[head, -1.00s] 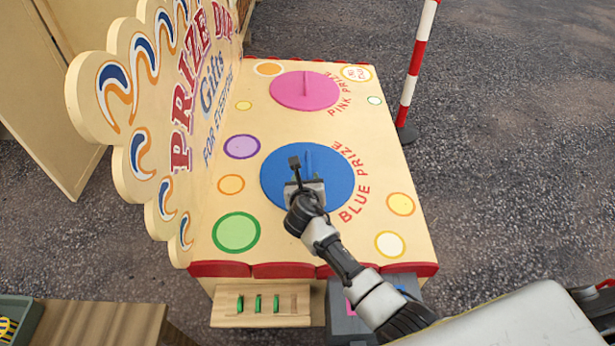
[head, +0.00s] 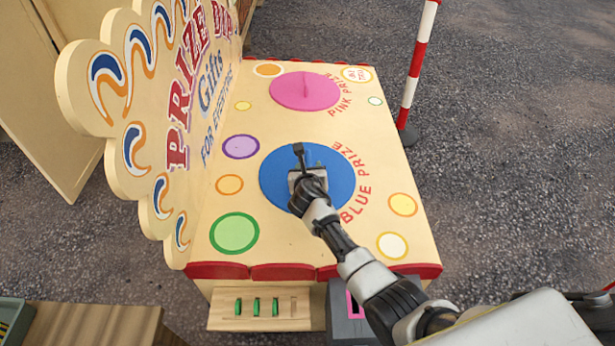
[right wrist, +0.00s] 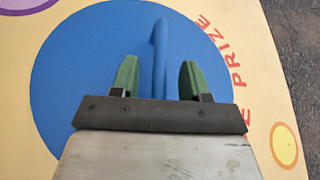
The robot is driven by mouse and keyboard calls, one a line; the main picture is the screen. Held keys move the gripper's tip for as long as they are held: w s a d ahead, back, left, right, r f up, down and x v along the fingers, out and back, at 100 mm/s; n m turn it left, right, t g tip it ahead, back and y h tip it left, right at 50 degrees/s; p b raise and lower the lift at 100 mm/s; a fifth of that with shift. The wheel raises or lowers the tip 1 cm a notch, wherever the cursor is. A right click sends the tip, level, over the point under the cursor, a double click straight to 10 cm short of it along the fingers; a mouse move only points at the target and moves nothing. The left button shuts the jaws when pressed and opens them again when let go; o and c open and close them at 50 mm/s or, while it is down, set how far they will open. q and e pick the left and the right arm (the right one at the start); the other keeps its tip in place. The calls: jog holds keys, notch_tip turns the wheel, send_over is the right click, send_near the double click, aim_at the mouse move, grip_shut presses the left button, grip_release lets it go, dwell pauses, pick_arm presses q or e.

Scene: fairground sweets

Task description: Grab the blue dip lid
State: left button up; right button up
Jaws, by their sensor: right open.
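The blue dip lid (head: 337,181) is a flat blue disc on the cream prize table, beside the red words BLUE PRIZE. In the right wrist view the blue lid (right wrist: 80,75) fills much of the picture, with its upright blue handle (right wrist: 160,52). My right gripper (head: 307,160) is over the lid. In the right wrist view its two green fingertips (right wrist: 158,80) are open, one on each side of the handle, with gaps on both sides. In the head view my gripper hides part of the lid and most of the handle. My left gripper is not in view.
A pink lid (head: 305,92) with its own handle lies farther back on the prize table (head: 290,245). A tall scalloped sign board (head: 150,140) stands along the table's left side. A red-and-white post (head: 414,80) stands to the right on open tarmac.

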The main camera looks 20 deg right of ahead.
grip_shut()
jog(key=shift+r, duration=0.25)
dwell(0.3)
